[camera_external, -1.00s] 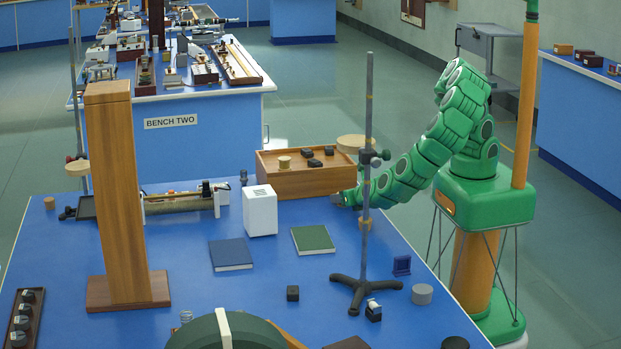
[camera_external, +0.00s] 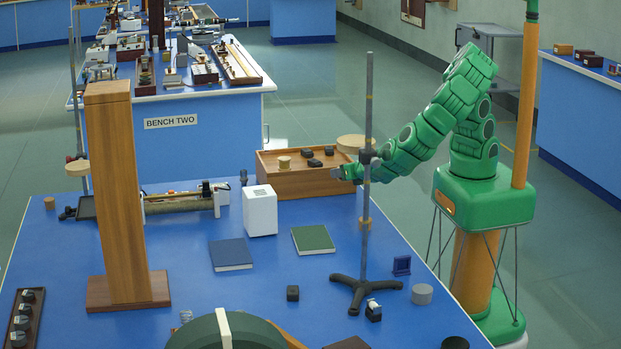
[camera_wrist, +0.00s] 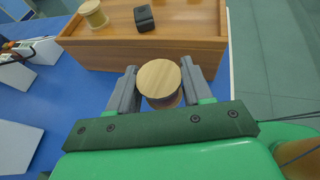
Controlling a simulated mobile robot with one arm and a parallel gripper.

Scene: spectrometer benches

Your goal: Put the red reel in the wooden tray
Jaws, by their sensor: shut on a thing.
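My gripper (camera_external: 338,173) is raised at the right end of the wooden tray (camera_external: 298,187). In the wrist view my gripper (camera_wrist: 160,88) is shut on a reel (camera_wrist: 160,80) with a pale wooden top. Only a reddish-brown sliver shows below that top, so the reel's winding colour is mostly hidden. In the external view I cannot make out the held reel. The tray's near wall (camera_wrist: 150,54) lies just ahead of the fingers. Inside the tray are another wooden reel (camera_external: 284,162) and several dark blocks (camera_external: 315,162).
A retort stand (camera_external: 366,240) stands in front of my forearm in the external view, its rod crossing the arm. A white box (camera_external: 260,212), a blue book (camera_external: 230,254) and a green book (camera_external: 312,240) lie on the blue bench.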

